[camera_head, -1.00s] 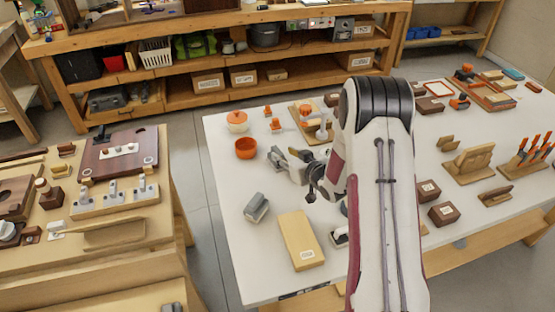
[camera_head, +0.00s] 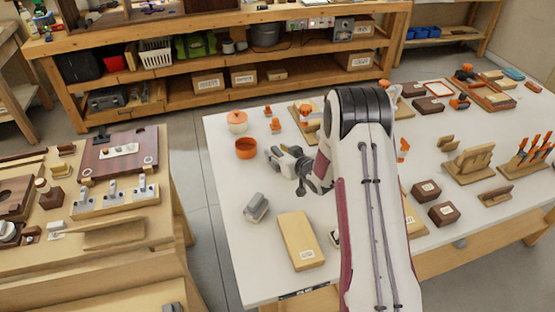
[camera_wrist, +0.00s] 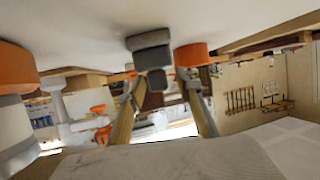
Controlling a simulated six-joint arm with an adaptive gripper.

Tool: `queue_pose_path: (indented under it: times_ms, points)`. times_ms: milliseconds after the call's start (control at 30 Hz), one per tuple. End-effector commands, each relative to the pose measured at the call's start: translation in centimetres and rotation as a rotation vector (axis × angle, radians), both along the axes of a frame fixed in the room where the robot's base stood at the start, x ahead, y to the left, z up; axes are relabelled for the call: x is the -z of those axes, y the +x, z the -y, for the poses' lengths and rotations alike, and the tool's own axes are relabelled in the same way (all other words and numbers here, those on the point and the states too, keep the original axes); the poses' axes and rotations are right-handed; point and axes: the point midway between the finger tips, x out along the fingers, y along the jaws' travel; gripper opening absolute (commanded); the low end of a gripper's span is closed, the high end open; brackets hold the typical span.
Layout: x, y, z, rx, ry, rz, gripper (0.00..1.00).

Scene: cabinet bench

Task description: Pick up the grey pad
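The grey pad (camera_head: 256,207) is a small grey block with a lighter face. It lies on the white table near its left edge, left of a long wooden block. My gripper (camera_head: 272,159) is above the table, beyond and slightly right of the pad, pointing left. Its fingers look apart with nothing between them, and it is not touching the pad. In the wrist view two fingers (camera_wrist: 165,88) stand apart. That view also shows grey blocks (camera_wrist: 150,41) near the white surface; I cannot tell whether one is the pad.
The wooden block (camera_head: 301,240) lies right of the pad. An orange bowl (camera_head: 245,148) and a white pot with orange lid (camera_head: 237,121) stand beyond it. My arm covers the middle of the table. The table's left edge is close to the pad.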

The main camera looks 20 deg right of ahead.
Motion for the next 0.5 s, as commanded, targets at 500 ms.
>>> queue_pose_path:
  times_ms: [500]
  points:
    - [0.02,0.06,-0.02,0.000,0.000,0.000,0.35]
